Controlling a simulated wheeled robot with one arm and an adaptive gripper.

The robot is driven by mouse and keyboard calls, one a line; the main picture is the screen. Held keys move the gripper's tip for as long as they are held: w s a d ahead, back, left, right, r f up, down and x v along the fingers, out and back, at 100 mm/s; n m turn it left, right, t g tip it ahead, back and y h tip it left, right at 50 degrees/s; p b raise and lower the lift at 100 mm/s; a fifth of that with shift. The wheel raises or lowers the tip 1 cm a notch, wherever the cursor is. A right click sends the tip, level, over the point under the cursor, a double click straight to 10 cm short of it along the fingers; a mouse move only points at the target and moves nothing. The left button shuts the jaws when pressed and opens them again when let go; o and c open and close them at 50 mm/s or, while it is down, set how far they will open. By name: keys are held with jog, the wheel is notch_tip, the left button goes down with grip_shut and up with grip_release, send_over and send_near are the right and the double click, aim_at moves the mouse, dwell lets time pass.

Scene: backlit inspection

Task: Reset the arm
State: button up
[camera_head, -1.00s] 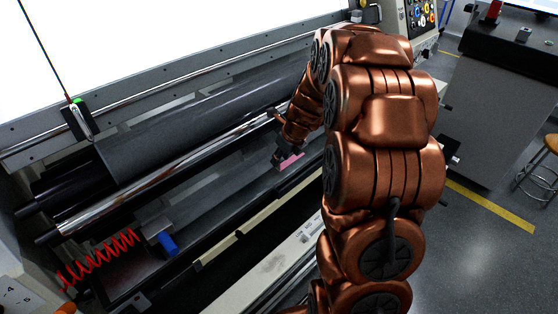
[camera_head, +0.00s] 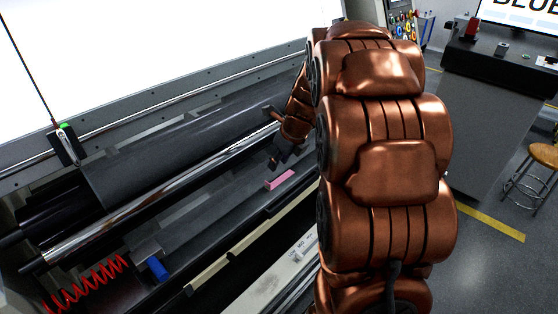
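My copper-coloured arm fills the middle right of the view and reaches over the machine. My gripper (camera_head: 278,160) is a small dark shape at the arm's far end, just above a pink block (camera_head: 280,179). The block lies on the dark ledge in front of the chrome roller (camera_head: 160,197). A narrow gap shows between gripper and block, so the gripper does not appear to hold it. The fingers are too small and dark to show whether they are open.
A dark roller (camera_head: 180,145) runs behind the chrome one, before a bright white panel (camera_head: 120,60). A red coiled hose (camera_head: 90,285) and a blue part (camera_head: 158,269) are at lower left. A grey console (camera_head: 490,120) and a wooden stool (camera_head: 543,155) stand at right, with clear floor.

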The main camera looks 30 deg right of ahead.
dwell(0.3)
jog(key=s+a+r+n+g, duration=0.2)
jog(key=s+a+n+g, duration=0.1)
jog(key=s+a+n, duration=1.15)
jog(key=s+a+f+n+g+h, duration=0.1)
jog(key=s+a+n+g, duration=0.2)
jog(key=s+n, duration=1.4)
jog(key=shift+s+a+n, duration=0.15)
jog(key=shift+a+n, duration=0.8)
jog(key=shift+a, duration=0.1)
